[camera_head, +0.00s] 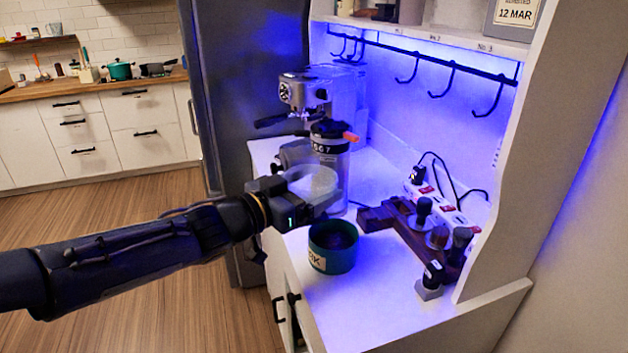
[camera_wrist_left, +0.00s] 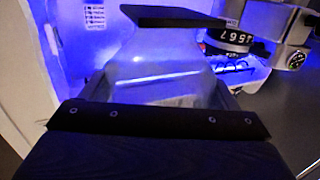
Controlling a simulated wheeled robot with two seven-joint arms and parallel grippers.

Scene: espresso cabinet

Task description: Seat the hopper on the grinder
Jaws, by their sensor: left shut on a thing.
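The hopper (camera_head: 316,183) is a translucent, pale container. My left gripper (camera_head: 308,187) is shut on it and holds it above the white counter, in front of the grinder. In the left wrist view the hopper (camera_wrist_left: 165,68) is clear, with a dark flat plate across its top end in the picture. The grinder (camera_head: 329,142) stands upright behind it, with a black numbered collar and an orange tab; its lower body is partly hidden by the hopper and gripper. The grinder collar (camera_wrist_left: 229,40) also shows in the left wrist view, right of the hopper. The hopper appears apart from the collar.
A silver espresso machine (camera_head: 308,92) stands behind the grinder. A green tub (camera_head: 333,257) sits in front on the counter. A wooden stand (camera_head: 388,214) with tampers and a white power strip (camera_head: 437,204) lie to the right. Black hooks (camera_head: 440,80) hang above.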

